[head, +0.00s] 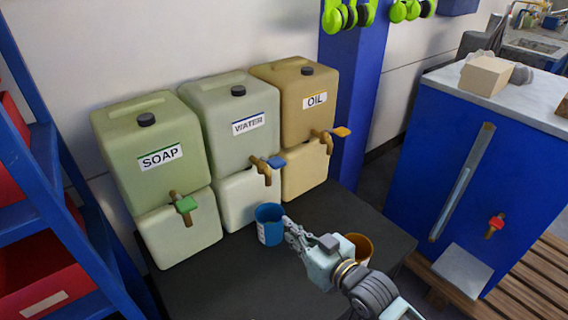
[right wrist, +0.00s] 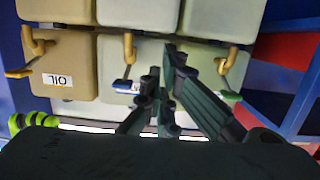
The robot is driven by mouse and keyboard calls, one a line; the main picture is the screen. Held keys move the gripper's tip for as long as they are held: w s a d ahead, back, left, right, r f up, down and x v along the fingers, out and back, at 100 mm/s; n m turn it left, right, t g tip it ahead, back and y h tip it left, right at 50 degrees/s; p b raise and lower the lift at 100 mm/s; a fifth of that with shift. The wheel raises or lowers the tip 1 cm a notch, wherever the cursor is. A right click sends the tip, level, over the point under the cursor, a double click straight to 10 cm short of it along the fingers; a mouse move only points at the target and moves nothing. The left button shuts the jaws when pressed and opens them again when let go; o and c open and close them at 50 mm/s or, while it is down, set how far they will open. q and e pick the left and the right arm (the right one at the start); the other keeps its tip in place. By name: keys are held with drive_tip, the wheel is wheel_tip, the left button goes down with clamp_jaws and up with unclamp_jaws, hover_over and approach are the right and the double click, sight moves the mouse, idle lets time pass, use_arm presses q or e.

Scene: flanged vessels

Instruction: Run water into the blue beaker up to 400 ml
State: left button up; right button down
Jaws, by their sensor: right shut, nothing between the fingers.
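The blue beaker (head: 268,228) stands upright on the dark table, in front of the WATER container (head: 225,115) and below its brass tap (head: 262,172). The tap's blue handle (head: 277,162) points to the right; it also shows in the right wrist view (right wrist: 123,86). No water stream is visible. The water level inside the beaker cannot be read. My right gripper (head: 288,222) is shut and empty, with its fingertips close beside the beaker's right side; whether they touch it I cannot tell. The right wrist view shows its fingers in front of the taps. My left gripper is not in view.
The SOAP container (head: 150,130) with a green tap handle (head: 186,204) stands left, and the OIL container (head: 290,85) with an orange handle (head: 341,132) right. An orange beaker (head: 360,243) is partly hidden by my right arm. The table's front (head: 235,285) is clear.

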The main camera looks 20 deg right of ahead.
drive_tip(key=w+d+r+t+y, duration=0.1)
drive_tip(key=w+d+r+t, duration=0.1)
drive_tip(key=r, duration=0.3)
drive_tip(key=w+d+r+t+y, duration=0.1)
drive_tip(key=w+d+r+t, duration=0.1)
drive_tip(key=r, duration=0.4)
drive_tip(key=shift+w+d+r+t, duration=0.15)
drive_tip(key=shift+w+d+t, duration=0.1)
drive_tip(key=shift+d+t, duration=0.35)
wheel_tip(320, 180, up, 4)
drive_tip(key=p, duration=0.2)
hover_over(277, 162)
drive_tip(key=s, duration=0.5)
drive_tip(key=shift+d+f+b, duration=0.2)
drive_tip(key=shift+f+b, duration=0.15)
drive_tip(key=shift+f, duration=2.05)
